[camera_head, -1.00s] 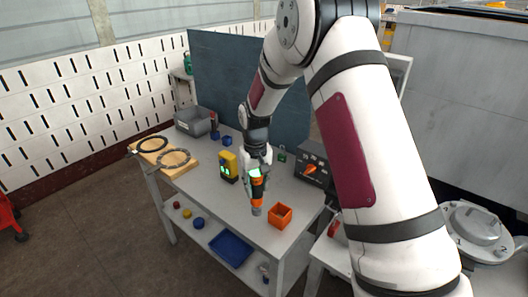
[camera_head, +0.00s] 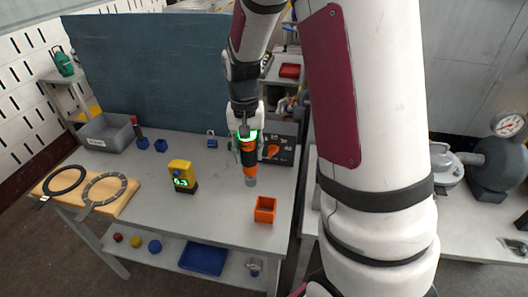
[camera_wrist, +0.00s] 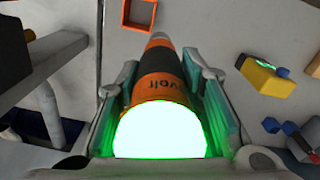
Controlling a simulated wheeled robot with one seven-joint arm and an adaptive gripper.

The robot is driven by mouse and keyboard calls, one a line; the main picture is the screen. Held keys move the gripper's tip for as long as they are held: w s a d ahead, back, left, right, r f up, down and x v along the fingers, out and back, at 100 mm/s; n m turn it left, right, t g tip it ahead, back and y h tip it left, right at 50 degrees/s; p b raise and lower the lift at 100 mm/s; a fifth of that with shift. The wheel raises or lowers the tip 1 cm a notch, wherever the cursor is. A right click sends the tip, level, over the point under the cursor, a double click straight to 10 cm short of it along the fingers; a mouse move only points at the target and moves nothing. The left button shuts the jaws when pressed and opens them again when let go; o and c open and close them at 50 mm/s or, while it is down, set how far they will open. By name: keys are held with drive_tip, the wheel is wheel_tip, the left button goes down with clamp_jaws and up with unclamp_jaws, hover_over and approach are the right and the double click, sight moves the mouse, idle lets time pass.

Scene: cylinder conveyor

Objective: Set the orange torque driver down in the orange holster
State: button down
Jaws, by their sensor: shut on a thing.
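My gripper (camera_head: 245,136) is shut on the orange torque driver (camera_head: 249,160), which hangs nearly upright with its grey tip down and a glowing green ring at its top. In the wrist view the driver (camera_wrist: 160,75) lies between both finger pads, its bright end towards the camera. The orange holster (camera_head: 265,210) is a small open square box near the front right of the table. The driver is apart from the holster, behind it and a little to its left. The holster also shows at the top of the wrist view (camera_wrist: 139,14), beyond the driver's tip.
The grey table (camera_head: 215,210) is clear around the holster. A yellow device with a green display (camera_head: 182,177) stands to the left. A dark box with an orange knob (camera_head: 276,149) is behind the driver. A wooden board with rings (camera_head: 120,197) lies far left.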

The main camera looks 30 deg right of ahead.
drive_tip(key=s+m, duration=0.1)
drive_tip(key=s+d+r, duration=0.1)
drive_tip(key=s, duration=0.1)
drive_tip(key=s+d+r+m, duration=0.1)
drive_tip(key=s, duration=0.1)
drive_tip(key=shift+s+m, duration=0.1)
drive_tip(key=shift+m, duration=0.2)
drive_tip(key=shift+a, duration=0.1)
drive_tip(key=shift+f+b, duration=0.7)
drive_tip(key=shift+f, duration=1.8)
drive_tip(key=shift+f+b, duration=0.9)
drive_tip(key=shift+f, duration=1.8)
drive_tip(key=shift+f+b, duration=0.75)
drive_tip(key=shift+f, duration=0.85)
drive_tip(key=c, duration=1)
unclamp_jaws()
